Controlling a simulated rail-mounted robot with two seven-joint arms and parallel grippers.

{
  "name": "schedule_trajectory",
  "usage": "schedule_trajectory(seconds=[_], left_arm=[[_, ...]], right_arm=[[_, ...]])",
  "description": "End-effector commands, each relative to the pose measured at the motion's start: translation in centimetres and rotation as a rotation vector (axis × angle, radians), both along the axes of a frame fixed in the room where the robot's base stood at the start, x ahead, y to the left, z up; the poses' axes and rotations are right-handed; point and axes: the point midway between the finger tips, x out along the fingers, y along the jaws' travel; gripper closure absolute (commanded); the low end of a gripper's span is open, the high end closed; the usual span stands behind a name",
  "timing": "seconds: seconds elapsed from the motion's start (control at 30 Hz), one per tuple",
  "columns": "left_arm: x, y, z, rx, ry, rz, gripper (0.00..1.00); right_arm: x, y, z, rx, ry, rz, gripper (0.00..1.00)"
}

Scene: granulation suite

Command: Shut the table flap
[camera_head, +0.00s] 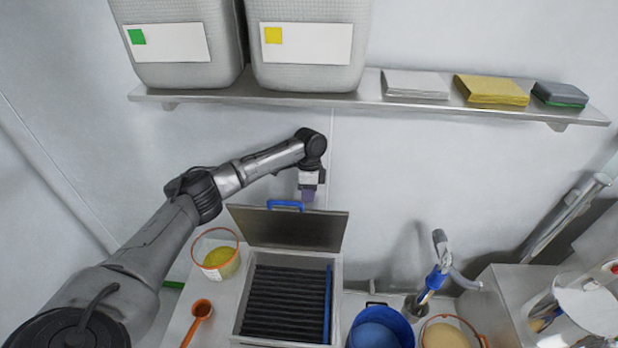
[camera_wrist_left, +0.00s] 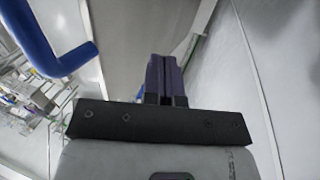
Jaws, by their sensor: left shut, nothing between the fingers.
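The table flap (camera_head: 290,229) is a grey panel hinged at the back of a metal box (camera_head: 236,331) set in the table. It stands raised, leaning back toward the wall. A blue handle (camera_head: 285,204) sits on its top edge, and the handle also shows large at the upper left of the left wrist view (camera_wrist_left: 50,55). My left gripper (camera_head: 308,196) is shut and empty, just behind and right of the handle, near the wall. Its purple fingers are together in the left wrist view (camera_wrist_left: 164,78). My right gripper is not in view.
The box opening holds dark slats (camera_head: 285,300) and a blue strip (camera_head: 328,305). A blue bucket (camera_head: 380,330) and a tap (camera_head: 440,255) are right. A shelf (camera_head: 365,95) with containers runs above.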

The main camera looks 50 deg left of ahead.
Motion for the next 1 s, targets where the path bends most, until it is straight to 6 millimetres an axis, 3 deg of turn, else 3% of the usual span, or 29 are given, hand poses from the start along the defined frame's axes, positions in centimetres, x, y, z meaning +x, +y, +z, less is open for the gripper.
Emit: schedule_trajectory(seconds=[0.43,0.83,1.0], left_arm=[[-2.0,-2.2,-0.5,0.002,-0.001,0.000,1.00],[-2.0,-2.3,-0.6,0.002,-0.002,0.000,1.00],[-1.1,-3.7,-0.7,0.021,-0.021,-0.022,1.00]], right_arm=[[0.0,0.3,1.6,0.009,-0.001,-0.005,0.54],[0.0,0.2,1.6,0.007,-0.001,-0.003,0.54],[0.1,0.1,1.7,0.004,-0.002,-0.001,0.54]])
